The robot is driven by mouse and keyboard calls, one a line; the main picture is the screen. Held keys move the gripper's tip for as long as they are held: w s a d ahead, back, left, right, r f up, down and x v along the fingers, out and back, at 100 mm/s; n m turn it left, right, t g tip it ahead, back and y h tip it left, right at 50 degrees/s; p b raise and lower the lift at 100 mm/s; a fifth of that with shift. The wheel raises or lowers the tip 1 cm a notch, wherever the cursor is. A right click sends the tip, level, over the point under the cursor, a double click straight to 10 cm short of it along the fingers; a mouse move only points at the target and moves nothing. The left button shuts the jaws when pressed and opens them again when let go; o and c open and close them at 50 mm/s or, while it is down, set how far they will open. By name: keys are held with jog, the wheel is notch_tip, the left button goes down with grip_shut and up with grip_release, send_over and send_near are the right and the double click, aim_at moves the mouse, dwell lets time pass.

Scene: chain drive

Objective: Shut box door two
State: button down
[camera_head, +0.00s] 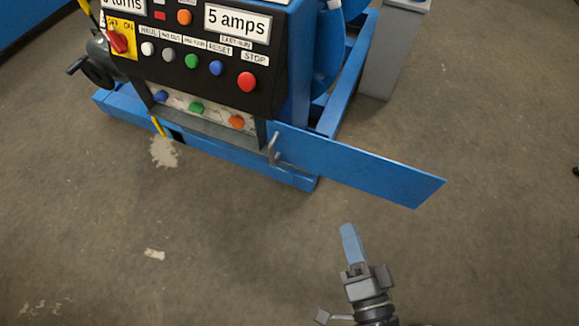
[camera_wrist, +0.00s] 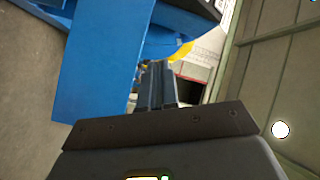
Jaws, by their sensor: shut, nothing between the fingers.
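A blue box door (camera_head: 360,172) stands open on the machine's front, swung out to the right, with a grey handle (camera_head: 273,149) near its left end. The low compartment behind it (camera_head: 200,108) is open and shows blue, green and orange buttons. No number is readable on the door. My gripper (camera_head: 349,236) is shut and empty, in front of the door and below it in the picture, apart from it. In the wrist view my shut fingers (camera_wrist: 156,85) point toward blue panels (camera_wrist: 100,60); I cannot tell which panel is the door.
The control panel (camera_head: 200,55) above has coloured buttons, a red and yellow switch (camera_head: 119,40) and a "5 amps" label. A blue base frame (camera_head: 240,160) runs along the floor. A grey post (camera_head: 385,60) stands behind. The front floor is clear.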

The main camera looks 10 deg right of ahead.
jog(key=w+a+f+m+b, duration=0.4)
jog(key=w+a+f+m, duration=0.25)
jog(key=w+f, duration=0.35)
jog(key=w+a, duration=0.2)
jog(key=w, duration=0.5)
jog(key=w+a+b, duration=0.1)
jog(key=w+a, duration=0.1)
jog(key=w, duration=0.5)
jog(key=shift+a+r+n, duration=0.35)
jog(key=shift+r, duration=0.05)
